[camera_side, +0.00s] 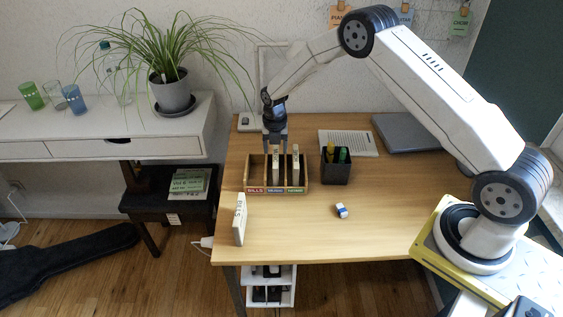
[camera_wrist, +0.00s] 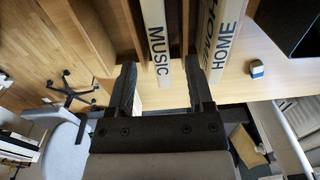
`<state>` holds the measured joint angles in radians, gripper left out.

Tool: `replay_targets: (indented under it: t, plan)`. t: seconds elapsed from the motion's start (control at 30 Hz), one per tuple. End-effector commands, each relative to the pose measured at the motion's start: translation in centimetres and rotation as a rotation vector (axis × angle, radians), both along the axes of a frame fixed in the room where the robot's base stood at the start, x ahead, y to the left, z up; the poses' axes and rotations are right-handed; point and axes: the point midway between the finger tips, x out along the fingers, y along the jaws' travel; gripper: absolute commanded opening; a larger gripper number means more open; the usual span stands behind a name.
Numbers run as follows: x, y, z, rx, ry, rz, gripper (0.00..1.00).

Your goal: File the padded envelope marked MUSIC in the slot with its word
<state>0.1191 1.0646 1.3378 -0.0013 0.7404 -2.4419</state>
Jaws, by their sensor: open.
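The padded envelope marked MUSIC (camera_wrist: 158,45) stands upright in the middle slot of the wooden rack (camera_side: 305,172); it also shows in the side view (camera_side: 276,168). My gripper (camera_side: 275,149) is open above that middle slot. In the wrist view my gripper (camera_wrist: 160,80) has one finger on each side of the MUSIC envelope's end, with gaps showing. The rack's left slot is empty, with a red BILLS label (camera_side: 255,190). The blue middle label (camera_side: 275,190) and green right label (camera_side: 296,190) are too small to read surely.
An envelope marked HOME (camera_wrist: 226,40) stands in the right slot, close beside my right-hand finger. A pen cup (camera_side: 336,169) is right of the rack; an eraser (camera_side: 341,211) lies in front.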

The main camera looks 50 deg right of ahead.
Motion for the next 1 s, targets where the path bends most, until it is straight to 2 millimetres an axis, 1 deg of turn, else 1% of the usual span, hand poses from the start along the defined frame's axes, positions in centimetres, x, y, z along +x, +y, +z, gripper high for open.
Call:
replay_targets:
  t: [0.6,1.0]
  plan:
    - [0.0,0.0,3.0,0.0,-0.001,0.0,0.67]
    - [0.0,0.0,3.2,-0.001,-0.001,0.0,0.67]
